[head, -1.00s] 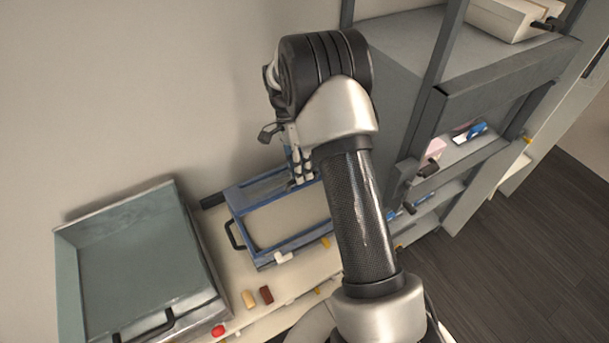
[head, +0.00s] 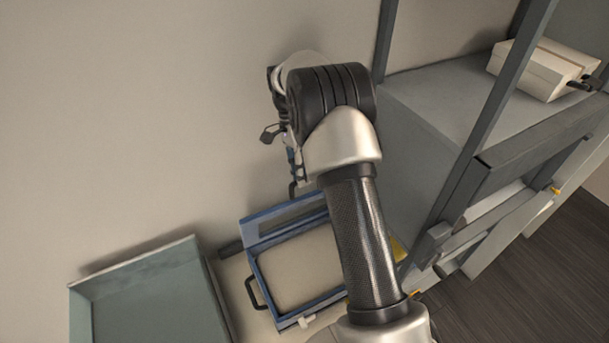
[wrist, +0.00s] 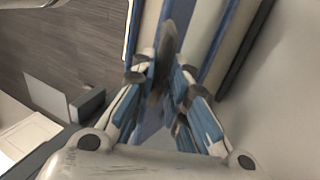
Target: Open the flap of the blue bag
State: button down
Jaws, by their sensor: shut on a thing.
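The blue bag (head: 256,280) is box-like, with a blue rim around a beige inside, and lies on the pale surface by the wall. Its flap (head: 285,217), a blue-edged panel, stands along the back side, tilted up. My gripper (head: 293,183) is above the flap's back edge, partly hidden by my own wrist. In the wrist view my gripper (wrist: 166,80) has its fingers closed around a dark, rounded tab (wrist: 168,45) between blue strips. The exact contact is blurred.
A grey-green open tray (head: 150,290) stands left of the bag. A black handle (head: 256,293) sticks out on the bag's left side. A grey shelf unit (head: 440,100) rises close on the right, with white boxes (head: 540,68) on it. The wall is close behind.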

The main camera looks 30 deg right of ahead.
jog(key=shift+a+f, duration=0.15)
jog(key=shift+f, duration=0.45)
jog(key=c, duration=2)
grip_release()
jog(key=shift+c, duration=0.2)
jog(key=o, duration=0.4)
jog(key=shift+w+f, duration=0.1)
jog(key=shift+w, duration=0.55)
jog(key=shift+o, duration=0.4)
jog(key=shift+s+r, duration=0.25)
jog(key=shift+s, duration=0.15)
jog(key=v, duration=1.2)
jog(key=shift+w, duration=0.1)
jog(key=shift+c, duration=0.5)
